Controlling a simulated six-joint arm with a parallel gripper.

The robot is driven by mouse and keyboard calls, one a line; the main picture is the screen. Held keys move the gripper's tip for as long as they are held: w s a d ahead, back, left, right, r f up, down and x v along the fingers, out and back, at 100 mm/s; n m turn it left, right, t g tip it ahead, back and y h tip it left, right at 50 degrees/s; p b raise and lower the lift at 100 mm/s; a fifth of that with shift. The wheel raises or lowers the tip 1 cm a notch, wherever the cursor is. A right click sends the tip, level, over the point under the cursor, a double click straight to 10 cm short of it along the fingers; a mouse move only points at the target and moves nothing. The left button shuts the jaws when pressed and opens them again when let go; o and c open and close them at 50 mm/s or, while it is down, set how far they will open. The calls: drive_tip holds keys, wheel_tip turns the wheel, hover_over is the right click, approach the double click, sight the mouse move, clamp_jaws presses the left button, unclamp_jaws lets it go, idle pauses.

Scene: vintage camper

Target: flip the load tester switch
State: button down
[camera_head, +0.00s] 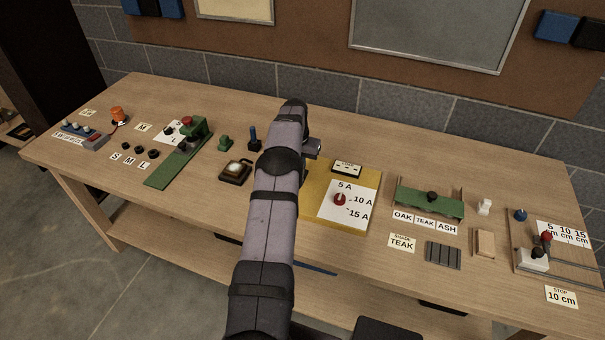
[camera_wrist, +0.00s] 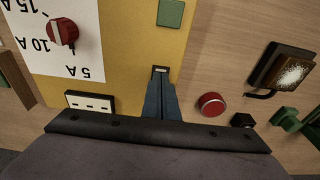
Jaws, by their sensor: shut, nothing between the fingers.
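The yellow load tester board (camera_head: 368,175) lies mid-bench, partly hidden behind my arm. It bears a red dial (camera_head: 340,199) on a white card marked 5 A, 10 A and 15 A; the dial also shows in the wrist view (camera_wrist: 62,31). My gripper (camera_wrist: 161,84) is shut and empty over the yellow board, pointing down. A small light-rimmed dark piece (camera_wrist: 160,69) shows right at the fingertips; it may be the switch, but its position cannot be told. A green square (camera_wrist: 170,13) is on the board beyond the fingertips. My arm hides this area in the head view.
A small label plate (camera_head: 346,168) stands at the board's back edge. In the wrist view, a red round button (camera_wrist: 212,104) is right of the fingers, and a dark lamp-like box (camera_wrist: 284,70) farther right. A green fixture (camera_head: 430,200) stands right of the board.

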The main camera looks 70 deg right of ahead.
wheel_tip(320, 180, up, 6)
drive_tip(key=p, duration=0.3)
drive_tip(key=shift+r+p, duration=0.2)
drive_tip(key=shift+p, duration=0.1)
idle(0.5)
drive_tip(key=w+a+r+n, duration=0.4)
drive_tip(key=w+a, duration=0.7)
drive_tip(key=w, duration=0.2)
drive_tip(key=w+a+r+n, duration=0.1)
drive_tip(key=w+a+n, duration=0.15)
drive_tip(key=a, duration=0.35)
drive_tip(key=w+a+r+n+y, duration=0.1)
drive_tip(key=w+a, duration=0.2)
drive_tip(key=a, duration=0.4)
drive_tip(key=w+a+r+n, duration=0.1)
drive_tip(key=w+a+r, duration=0.15)
drive_tip(key=a, duration=0.35)
drive_tip(key=s+a+n+b, duration=0.1)
drive_tip(key=s+a+n, duration=0.15)
drive_tip(key=a, duration=0.75)
drive_tip(key=s+a+n, duration=0.2)
drive_tip(key=a+n, duration=0.1)
drive_tip(key=a, duration=0.6)
drive_tip(key=s+a+f+n, duration=0.2)
drive_tip(key=s+a+n, duration=0.2)
drive_tip(key=s+a, duration=0.7)
drive_tip(key=shift+a+f+y, duration=0.15)
drive_tip(key=shift+f+y, duration=0.1)
drive_tip(key=shift+y, duration=0.15)
